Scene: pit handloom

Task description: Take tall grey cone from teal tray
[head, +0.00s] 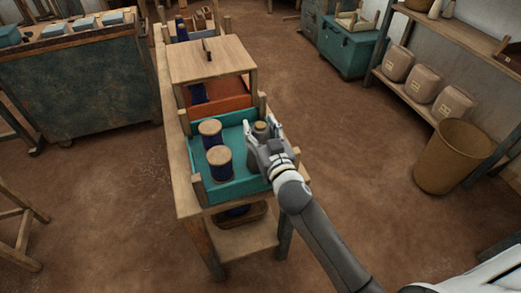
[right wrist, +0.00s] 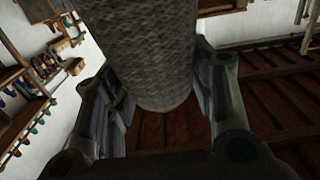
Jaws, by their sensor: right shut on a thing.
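The tall grey cone (head: 261,131) is between the two fingers of my right gripper (head: 263,127), at the right side of the teal tray (head: 239,189). Only its tan top and a little of its grey side show in the head view. In the right wrist view the grey, rough-textured cone (right wrist: 150,50) fills the space between the fingers, which are shut on it. I cannot tell whether its base touches the tray. My left gripper is not in view.
Two dark blue spools with wooden ends, a far one (head: 210,133) and a near one (head: 219,163), stand in the tray's left part. A wooden box top (head: 212,57) stands just behind, above an orange tray (head: 222,104). Open floor lies right of the bench.

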